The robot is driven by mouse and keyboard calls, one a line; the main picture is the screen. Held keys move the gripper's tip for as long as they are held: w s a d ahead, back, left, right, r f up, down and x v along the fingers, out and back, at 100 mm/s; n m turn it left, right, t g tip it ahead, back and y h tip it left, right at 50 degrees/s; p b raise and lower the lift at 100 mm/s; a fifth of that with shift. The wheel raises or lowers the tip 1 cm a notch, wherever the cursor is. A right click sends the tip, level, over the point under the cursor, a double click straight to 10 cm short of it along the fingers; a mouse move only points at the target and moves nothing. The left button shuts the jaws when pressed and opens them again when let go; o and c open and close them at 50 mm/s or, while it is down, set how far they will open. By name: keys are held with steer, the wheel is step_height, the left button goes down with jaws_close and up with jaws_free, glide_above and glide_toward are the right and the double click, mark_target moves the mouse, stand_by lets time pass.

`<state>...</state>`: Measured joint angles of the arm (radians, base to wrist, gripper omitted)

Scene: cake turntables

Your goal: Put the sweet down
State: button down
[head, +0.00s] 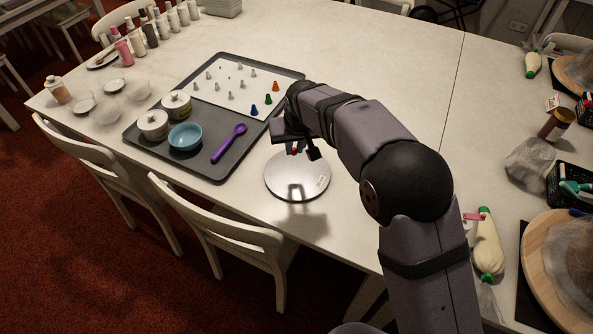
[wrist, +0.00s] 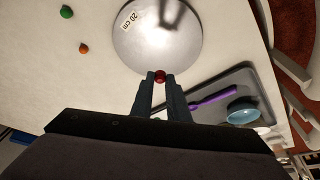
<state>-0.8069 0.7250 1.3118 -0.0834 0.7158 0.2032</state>
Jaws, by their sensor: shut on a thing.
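A small red sweet (wrist: 160,76) is pinched between the fingertips of my gripper (wrist: 160,78) in the wrist view. In the head view my gripper (head: 297,151) hangs over the far edge of a round silver turntable (head: 283,181), and a bit of the red sweet (head: 294,151) shows between its fingers. The turntable also shows in the wrist view (wrist: 150,45), marked "20 cm" and bare but for my gripper's shadow. The sweet appears above the table, near the turntable's rim; its exact height cannot be told. A green sweet (wrist: 67,12) and an orange sweet (wrist: 84,48) lie on the table.
A dark tray (head: 205,165) left of the turntable holds a blue bowl (head: 185,137), a purple spoon (head: 230,143), lidded pots (head: 153,124) and a white mat with several small cones. Bottles (head: 123,52) stand at the back left. The table right of the tray's far end is clear.

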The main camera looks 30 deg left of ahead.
mark_target(294, 174)
steer(key=shift+f+p, duration=0.85)
steer(key=shift+f, duration=3.95)
steer(key=shift+f, duration=0.2)
steer(key=c, duration=1.7)
jaws_free()
steer(key=shift+r, duration=0.1)
steer(key=shift+s+d+r, duration=0.1)
steer(key=shift+s+r, duration=0.05)
steer(key=shift+r, duration=0.55)
steer(key=b+v, duration=0.1)
steer(key=v, duration=0.9)
steer(key=shift+s+d+r+b, duration=0.1)
steer(key=shift+r+b, duration=0.3)
